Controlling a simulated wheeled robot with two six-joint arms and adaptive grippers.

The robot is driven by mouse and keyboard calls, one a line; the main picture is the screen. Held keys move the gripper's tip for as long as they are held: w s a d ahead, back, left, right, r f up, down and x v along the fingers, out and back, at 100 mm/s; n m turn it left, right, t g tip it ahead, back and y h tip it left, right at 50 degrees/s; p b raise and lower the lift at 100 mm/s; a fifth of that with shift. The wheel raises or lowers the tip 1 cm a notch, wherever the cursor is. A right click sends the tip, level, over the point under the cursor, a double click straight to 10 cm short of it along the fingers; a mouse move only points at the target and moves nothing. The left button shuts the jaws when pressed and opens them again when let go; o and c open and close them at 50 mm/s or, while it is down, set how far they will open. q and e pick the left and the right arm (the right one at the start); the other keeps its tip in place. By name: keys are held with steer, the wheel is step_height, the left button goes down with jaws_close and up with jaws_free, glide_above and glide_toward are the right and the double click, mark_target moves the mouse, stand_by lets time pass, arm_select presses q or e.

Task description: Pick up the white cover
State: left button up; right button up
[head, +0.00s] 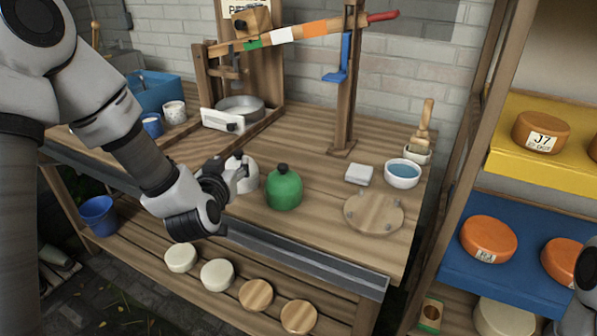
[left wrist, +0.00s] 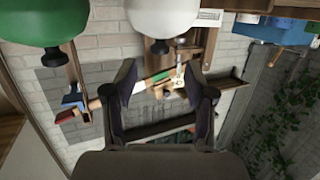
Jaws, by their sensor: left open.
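The white cover (head: 250,182) stands on the wooden table, left of a green cover (head: 284,190) with a dark knob. My left gripper (head: 238,170) is in front of the white cover and hides part of it in the head view. In the left wrist view, which is upside down, the white cover (left wrist: 178,16) hangs at the top with its dark knob toward my open left fingers (left wrist: 160,80). The fingers are empty, with a gap between them and the knob. The green cover (left wrist: 42,20) is at the upper left there. My right gripper is not clearly seen.
A wooden press with a striped lever (head: 315,30) stands behind the covers. A round wooden board (head: 374,213), a white block (head: 359,174) and a blue-filled bowl (head: 403,173) lie to the right. Shelves with orange cheeses (head: 488,239) stand at far right.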

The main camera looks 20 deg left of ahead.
mark_target(237, 155)
arm_select(q)
steer(key=shift+x, duration=0.9)
steer(key=shift+w+a+r, duration=0.2)
steer(key=shift+w+r, duration=0.05)
steer(key=shift+w, duration=0.2)
steer(key=x, duration=0.5)
steer(key=shift+d+f+p, duration=0.1)
steer(key=shift+f+p, duration=0.2)
steer(key=shift+s+r, duration=0.15)
steer(key=shift+s, duration=0.15)
steer(key=shift+c, duration=1)
jaws_close()
